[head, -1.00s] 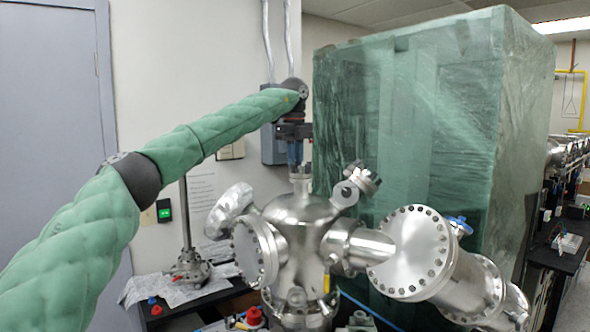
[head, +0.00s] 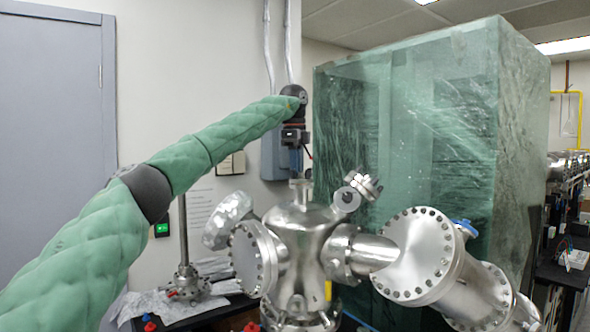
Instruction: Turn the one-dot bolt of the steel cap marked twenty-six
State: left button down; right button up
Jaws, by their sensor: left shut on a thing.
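My left arm reaches in from the left to the top of a steel vacuum chamber (head: 305,228). My left gripper (head: 296,165) points down just above the chamber's narrow top port (head: 300,190). It is shut on a narrow bluish piece, too small to identify. I cannot tell whether this piece touches the port. Round bolted steel caps show on the chamber: a large one (head: 418,250) at right, one (head: 247,258) at left, and a small tilted one (head: 364,186) at upper right. No number or dot marks are readable, so I cannot pick out cap twenty-six. My right gripper is not in view.
A tall plastic-wrapped green cabinet (head: 440,140) stands close behind the chamber. A grey wall box (head: 275,157) is behind my left gripper. A bench (head: 190,308) with a steel rod stand (head: 186,270) is at lower left. A dark bench (head: 565,262) is at right.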

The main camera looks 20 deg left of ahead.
pick_arm(q)
jog(key=shift+r, duration=0.1)
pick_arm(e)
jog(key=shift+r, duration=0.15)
pick_arm(q)
jog(key=c, duration=1.4)
grip_release()
jog(key=shift+d, duration=0.1)
jog(key=shift+c, duration=0.2)
